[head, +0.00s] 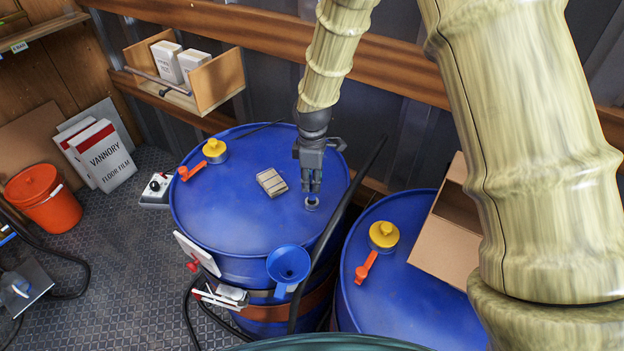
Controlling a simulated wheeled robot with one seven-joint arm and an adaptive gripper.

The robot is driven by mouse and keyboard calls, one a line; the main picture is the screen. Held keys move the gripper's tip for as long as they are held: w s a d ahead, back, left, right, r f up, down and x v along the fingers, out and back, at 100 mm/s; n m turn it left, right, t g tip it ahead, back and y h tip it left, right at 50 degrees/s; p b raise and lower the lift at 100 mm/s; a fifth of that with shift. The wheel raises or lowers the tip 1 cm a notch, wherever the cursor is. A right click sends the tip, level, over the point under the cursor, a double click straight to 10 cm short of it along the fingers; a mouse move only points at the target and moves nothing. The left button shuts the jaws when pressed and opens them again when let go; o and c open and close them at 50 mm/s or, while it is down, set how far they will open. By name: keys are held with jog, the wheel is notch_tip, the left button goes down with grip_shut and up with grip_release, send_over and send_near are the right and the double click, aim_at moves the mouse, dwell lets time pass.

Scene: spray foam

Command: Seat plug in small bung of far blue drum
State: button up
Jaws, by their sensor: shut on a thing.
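The far blue drum (235,225) stands upright left of centre, its lid facing up. My gripper (312,188) points down over the right part of this lid. Its fingers are shut on the plug (312,203), a small grey piece showing just below the fingertips, at lid level. The small bung opening is hidden beneath the plug and fingers. I cannot tell whether the plug is in the opening or only over it.
On the far lid are a yellow cap with an orange handle (214,150) and a tan block (271,182). A blue funnel (288,264) hangs at the drum's front. A dark hose (335,220) passes right of my gripper. A second blue drum (400,300) and a cardboard box (440,240) stand right.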

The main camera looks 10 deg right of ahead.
aim_at(312, 193)
jog(key=shift+f+b, duration=1.1)
jog(key=shift+f, duration=1.75)
dwell(0.7)
jog(key=o, duration=1.1)
jog(key=shift+r, duration=0.1)
notch_tip(312, 193, up, 12)
jog(key=shift+f, duration=0.1)
jog(key=shift+d, duration=0.1)
